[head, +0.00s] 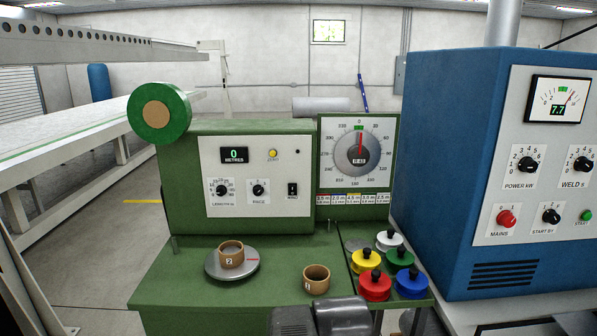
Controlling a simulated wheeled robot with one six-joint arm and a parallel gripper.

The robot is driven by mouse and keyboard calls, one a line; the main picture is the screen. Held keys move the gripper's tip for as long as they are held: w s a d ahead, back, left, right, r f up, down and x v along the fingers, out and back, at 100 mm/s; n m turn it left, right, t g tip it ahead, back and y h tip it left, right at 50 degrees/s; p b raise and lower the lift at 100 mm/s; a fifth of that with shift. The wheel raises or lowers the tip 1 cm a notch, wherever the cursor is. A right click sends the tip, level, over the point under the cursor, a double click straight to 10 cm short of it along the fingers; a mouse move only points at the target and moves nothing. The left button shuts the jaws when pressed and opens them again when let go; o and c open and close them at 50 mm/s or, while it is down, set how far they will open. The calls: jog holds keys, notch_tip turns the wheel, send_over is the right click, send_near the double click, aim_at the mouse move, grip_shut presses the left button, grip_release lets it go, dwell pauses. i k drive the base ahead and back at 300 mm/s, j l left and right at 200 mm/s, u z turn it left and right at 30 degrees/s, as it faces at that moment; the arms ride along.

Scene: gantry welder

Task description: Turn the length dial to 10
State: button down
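The length dial (222,190) is a small black knob on the white front panel of a green machine, at the lower left of that panel. Small numbers ring it, but they and its pointer are too small to read surely. Above it a black display (234,155) shows a green 0 over the word METRES. Nothing touches the dial. Grey parts at the bottom centre edge look like my own arm. No gripper fingers show in the head view.
Beside the dial are a PACE knob (258,190), a black switch (292,189) and a yellow button (272,155). Below, a round plate (232,265) bears a brown ring; another ring (317,280) and several coloured weights stand right. A blue welder cabinet (450,160) stands further right.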

aim_at(221, 190)
jog(key=i+j+z, duration=0.25)
jog(key=i, duration=0.25)
jog(key=i+j+z, duration=0.3)
jog(key=i, duration=0.25)
jog(key=l, duration=0.1)
